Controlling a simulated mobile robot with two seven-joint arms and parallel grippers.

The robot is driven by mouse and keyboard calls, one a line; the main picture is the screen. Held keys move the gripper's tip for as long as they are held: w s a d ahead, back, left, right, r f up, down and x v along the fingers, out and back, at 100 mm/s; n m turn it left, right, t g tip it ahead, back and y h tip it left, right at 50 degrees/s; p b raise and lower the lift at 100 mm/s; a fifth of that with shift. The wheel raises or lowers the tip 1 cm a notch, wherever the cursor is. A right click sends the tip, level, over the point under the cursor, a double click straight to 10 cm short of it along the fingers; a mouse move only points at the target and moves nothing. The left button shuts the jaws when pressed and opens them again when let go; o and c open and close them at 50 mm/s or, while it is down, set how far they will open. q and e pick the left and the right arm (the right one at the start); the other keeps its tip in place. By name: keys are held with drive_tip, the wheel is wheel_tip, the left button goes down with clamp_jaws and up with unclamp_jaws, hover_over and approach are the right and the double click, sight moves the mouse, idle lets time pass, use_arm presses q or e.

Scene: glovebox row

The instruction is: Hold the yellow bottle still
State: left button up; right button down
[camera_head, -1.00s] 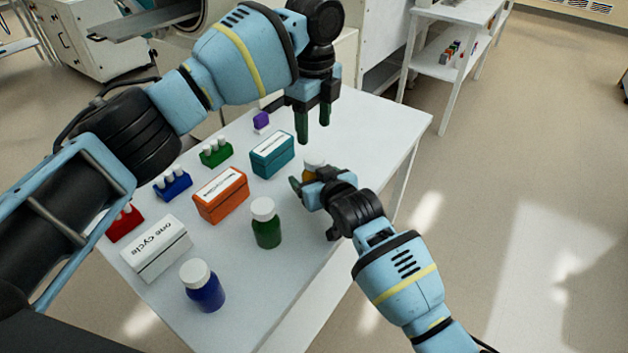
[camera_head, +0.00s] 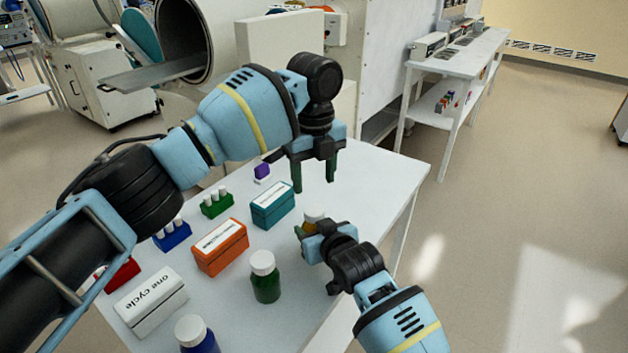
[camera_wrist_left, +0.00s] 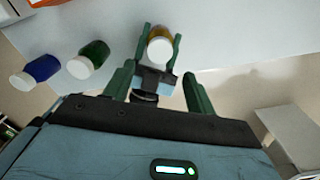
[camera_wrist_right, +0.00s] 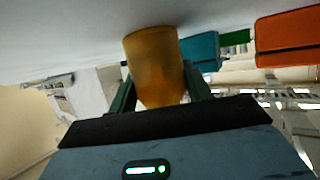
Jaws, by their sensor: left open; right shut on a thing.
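The yellow bottle (camera_wrist_right: 155,65) is amber with a white cap (camera_wrist_left: 160,51). It stands on the white table near its right edge, and in the head view (camera_head: 313,218) it is partly hidden by my right gripper. My right gripper (camera_head: 307,235) is shut around the bottle's body, with a finger on each side in the right wrist view (camera_wrist_right: 157,85). My left gripper (camera_head: 315,185) is open and empty above the table, fingers pointing down. In the left wrist view its fingertips (camera_wrist_left: 157,75) frame the bottle from above, apart from it.
On the white table (camera_head: 350,180) stand a green bottle (camera_head: 265,283), a blue bottle (camera_head: 196,338), an orange box (camera_head: 220,250), a teal box (camera_head: 272,208), a white box (camera_head: 150,300) and small vial racks (camera_head: 216,205). Open floor lies to the right.

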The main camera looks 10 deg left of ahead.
sight(314, 210)
use_arm(q)
drive_tip(key=m, duration=0.4)
drive_tip(key=shift+f, duration=0.1)
drive_tip(key=shift+f, duration=3.95)
drive_tip(key=shift+c, duration=0.5)
